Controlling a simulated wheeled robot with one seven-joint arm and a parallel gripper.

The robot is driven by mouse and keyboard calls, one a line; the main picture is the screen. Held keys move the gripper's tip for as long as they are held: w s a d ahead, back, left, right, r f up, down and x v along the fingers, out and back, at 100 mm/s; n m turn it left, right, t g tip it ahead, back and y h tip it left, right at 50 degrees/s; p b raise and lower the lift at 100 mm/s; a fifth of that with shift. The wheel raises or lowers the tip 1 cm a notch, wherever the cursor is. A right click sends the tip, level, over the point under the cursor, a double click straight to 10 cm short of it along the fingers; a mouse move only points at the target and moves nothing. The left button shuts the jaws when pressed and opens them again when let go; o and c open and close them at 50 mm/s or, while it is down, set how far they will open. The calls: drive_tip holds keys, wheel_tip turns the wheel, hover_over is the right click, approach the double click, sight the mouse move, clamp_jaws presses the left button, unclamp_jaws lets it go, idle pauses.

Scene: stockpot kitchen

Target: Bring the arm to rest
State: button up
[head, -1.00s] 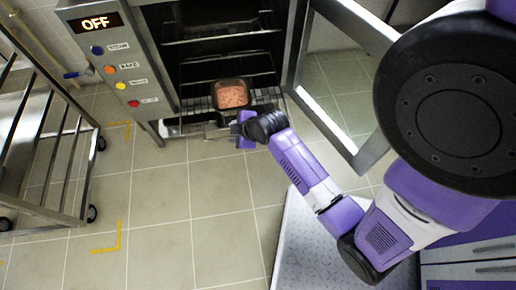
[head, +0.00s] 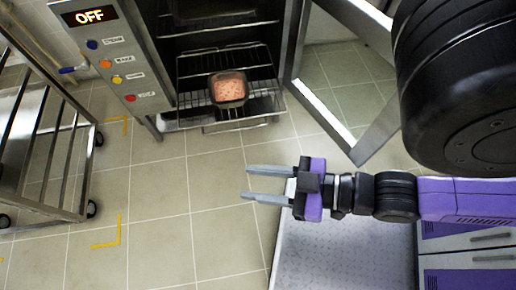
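My gripper (head: 247,183) is in the middle of the head view, pointing left. Its two grey fingers are apart with nothing between them. It hangs over the floor, in front of the open oven and clear of it. The arm comes in from the right edge. A dark square pan (head: 215,91) with pinkish food in it sits on a wire rack (head: 262,92) in the oven.
The oven's panel (head: 117,62) reads OFF above several coloured buttons. The oven door (head: 345,135) stands open on the right. A metal rack trolley (head: 58,160) stands at the left. A patterned light surface (head: 330,255) lies below the arm. Tiled floor is clear at centre left.

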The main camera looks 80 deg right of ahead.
drive_tip(key=shift+r, duration=0.15)
wheel_tip(320, 180, up, 10)
drive_tip(key=p, duration=1)
drive_tip(key=shift+r+p, duration=0.25)
drive_tip(key=shift+p, duration=0.1)
drive_tip(key=shift+c, duration=0.3)
